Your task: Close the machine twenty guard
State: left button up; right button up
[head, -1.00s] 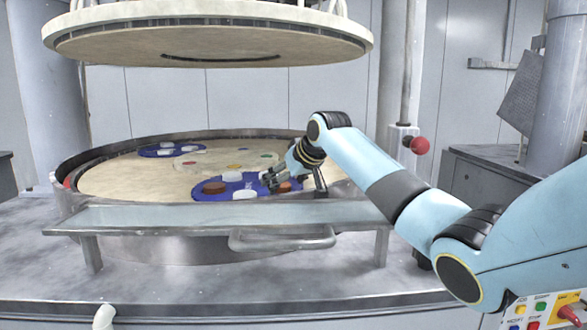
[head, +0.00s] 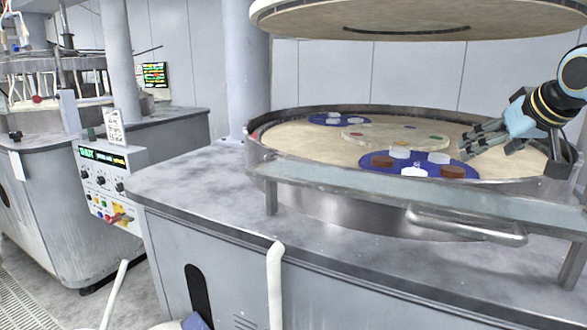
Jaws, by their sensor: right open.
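A polishing machine with a round tan platen (head: 300,146) fills the right half of the head view. A long, narrow, pale glassy guard panel (head: 345,180) lies nearly flat along the machine's front on short legs. A grey tubular handle (head: 465,227) sticks out at the front below it. No number twenty is readable. My right gripper (head: 466,146) is open and empty. It is over the right part of the platen, behind the guard panel and apart from the handle. My left gripper is not in view.
Blue carriers (head: 418,164) with brown and white discs lie on the platen. A large upper plate (head: 420,22) hangs above. A control panel (head: 108,184) and another machine (head: 50,150) stand at left. The grey worktop (head: 200,180) left of the platen is clear.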

aim_at(555, 215)
jog(key=k+j, duration=0.75)
